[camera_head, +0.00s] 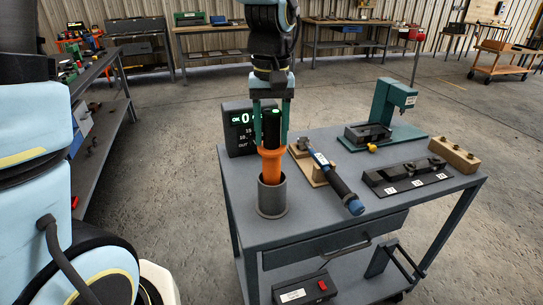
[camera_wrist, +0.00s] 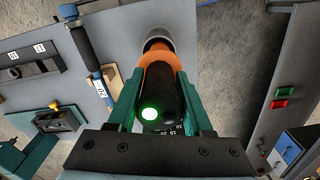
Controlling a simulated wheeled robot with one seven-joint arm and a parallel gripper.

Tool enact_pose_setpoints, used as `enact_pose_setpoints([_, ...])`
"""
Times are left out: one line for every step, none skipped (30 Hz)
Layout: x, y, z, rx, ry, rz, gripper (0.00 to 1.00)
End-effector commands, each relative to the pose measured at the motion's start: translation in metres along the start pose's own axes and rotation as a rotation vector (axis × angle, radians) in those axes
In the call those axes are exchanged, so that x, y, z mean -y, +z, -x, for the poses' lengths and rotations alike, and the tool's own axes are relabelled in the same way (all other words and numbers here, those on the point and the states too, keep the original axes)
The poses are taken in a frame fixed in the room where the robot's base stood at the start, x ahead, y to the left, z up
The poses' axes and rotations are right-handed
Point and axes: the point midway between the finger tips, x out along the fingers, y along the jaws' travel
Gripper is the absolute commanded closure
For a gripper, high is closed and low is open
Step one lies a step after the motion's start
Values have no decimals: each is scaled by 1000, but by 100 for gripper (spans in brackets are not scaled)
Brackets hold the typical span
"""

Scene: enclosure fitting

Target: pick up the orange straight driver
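The orange straight driver (camera_head: 270,163) stands upright, its orange lower body in the mouth of a grey cylindrical holder (camera_head: 272,199) at the table's front left. Its black upper part has a lit green end, seen in the wrist view (camera_wrist: 160,92). My gripper (camera_head: 272,140) comes down from above with one green finger on each side of the driver's black part. In the wrist view the fingers (camera_wrist: 162,85) lie close against both sides of it. The driver's lower tip is hidden inside the holder.
A display box (camera_head: 237,130) stands behind the holder. A blue and black tool (camera_head: 335,180) lies on a wooden rest to the right. A green press (camera_head: 390,105), a black numbered rack (camera_head: 405,178) and a wooden block (camera_head: 453,154) stand further right.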

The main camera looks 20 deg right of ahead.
Motion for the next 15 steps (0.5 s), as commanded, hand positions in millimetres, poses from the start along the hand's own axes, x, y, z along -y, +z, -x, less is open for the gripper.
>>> enact_pose_setpoints([0, 0, 0, 0, 0, 0, 56])
enact_pose_setpoints([0, 0, 0, 0, 0, 0, 60])
enact_pose_setpoints([0, 0, 0, 0, 0, 0, 64])
enact_pose_setpoints([0, 0, 0, 0, 0, 0, 68])
enact_pose_setpoints([0, 0, 0, 0, 0, 0, 71])
enact_pose_setpoints([0, 0, 0, 0, 0, 0, 75])
enact_pose_setpoints([0, 0, 0, 0, 0, 0, 79])
enact_pose_setpoints([0, 0, 0, 0, 0, 0, 82])
enact_pose_setpoints([0, 0, 0, 0, 0, 0, 87])
enact_pose_setpoints([0, 0, 0, 0, 0, 0, 90])
enact_pose_setpoints([0, 0, 0, 0, 0, 0, 93])
enact_pose_setpoints([0, 0, 0, 0, 0, 0, 98])
enact_pose_setpoints([0, 0, 0, 0, 0, 0, 100])
enact_pose_setpoints([0, 0, 0, 0, 0, 0, 100])
enact_pose_setpoints([0, 0, 0, 0, 0, 0, 100])
